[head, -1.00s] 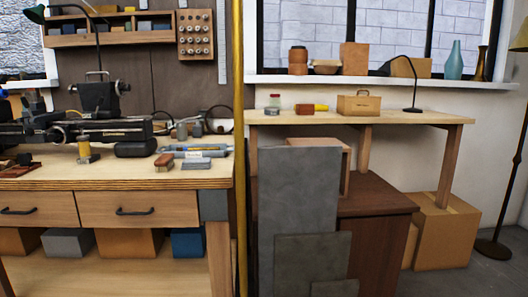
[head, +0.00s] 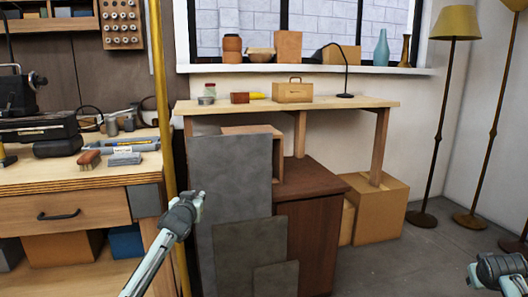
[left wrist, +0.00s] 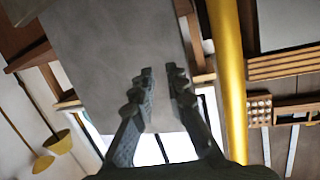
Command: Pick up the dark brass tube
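I cannot pick out a dark brass tube for certain in either view. A tall brass-yellow pole (head: 161,100) stands upright at the right end of the workbench; it also crosses the left wrist view (left wrist: 231,70), right of the fingers. My left gripper (head: 199,199) is low in front of the grey panels, a little right of the pole. In the left wrist view its fingers (left wrist: 160,72) are apart, with nothing between them but the grey panel behind. Part of my right arm's end (head: 500,268) shows at the lower right; its fingers are not clear.
Large grey panels (head: 235,175) lean against a brown cabinet (head: 325,235). The workbench (head: 75,180) stands left. A wooden shelf table (head: 350,106) carries a wooden box (head: 293,92). Floor lamps (head: 440,120) stand right, and cardboard boxes (head: 382,210) sit below.

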